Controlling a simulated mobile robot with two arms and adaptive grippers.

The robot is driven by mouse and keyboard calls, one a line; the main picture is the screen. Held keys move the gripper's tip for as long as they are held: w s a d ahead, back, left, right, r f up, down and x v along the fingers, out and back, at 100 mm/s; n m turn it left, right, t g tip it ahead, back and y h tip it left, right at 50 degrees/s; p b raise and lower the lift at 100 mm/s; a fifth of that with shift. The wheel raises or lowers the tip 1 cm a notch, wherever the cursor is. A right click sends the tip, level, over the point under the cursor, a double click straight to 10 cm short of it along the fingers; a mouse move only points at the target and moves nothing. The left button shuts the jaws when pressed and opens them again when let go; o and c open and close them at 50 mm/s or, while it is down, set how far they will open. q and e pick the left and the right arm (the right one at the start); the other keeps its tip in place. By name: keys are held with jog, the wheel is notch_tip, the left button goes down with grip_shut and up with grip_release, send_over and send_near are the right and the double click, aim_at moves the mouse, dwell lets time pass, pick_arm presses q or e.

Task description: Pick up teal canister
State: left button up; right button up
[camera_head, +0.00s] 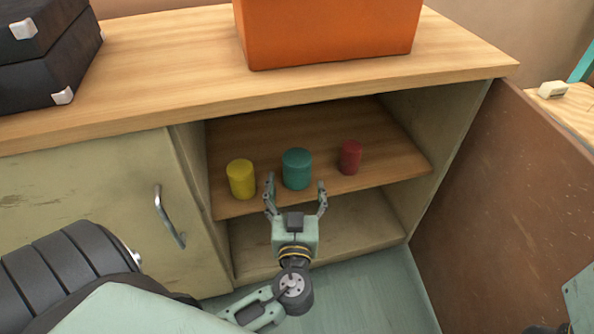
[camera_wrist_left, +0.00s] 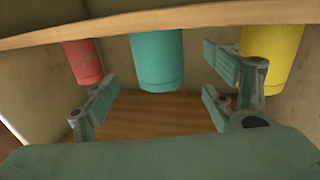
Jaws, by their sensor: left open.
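The teal canister (camera_head: 297,168) stands upright on the cabinet's upper shelf, between a yellow canister (camera_head: 241,179) and a red canister (camera_head: 350,157). My left gripper (camera_head: 296,192) is open and empty, just in front of the teal canister. In the left wrist view the teal canister (camera_wrist_left: 157,60) lies ahead between the open fingers, with a gap to it. The red canister (camera_wrist_left: 83,62) and the yellow canister (camera_wrist_left: 272,55) flank it there. My right gripper cannot be made out; only a small part of my other arm shows at the lower right edge.
The shelf (camera_head: 320,196) is inside an open cabinet under a wooden countertop (camera_head: 170,75). An open brown door (camera_head: 500,200) stands at the right, and a closed door with a metal handle (camera_head: 168,217) at the left. An orange box (camera_head: 325,30) and black cases (camera_head: 45,55) stand on top.

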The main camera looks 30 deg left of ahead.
aim_at(297, 166)
pick_arm(q)
jog(key=b+x, duration=0.1)
jog(key=x, duration=0.6)
jog(key=shift+w+b, duration=0.25)
jog(key=shift+b, duration=0.05)
jog(key=shift+c, duration=0.2)
jog(key=c, duration=1.3)
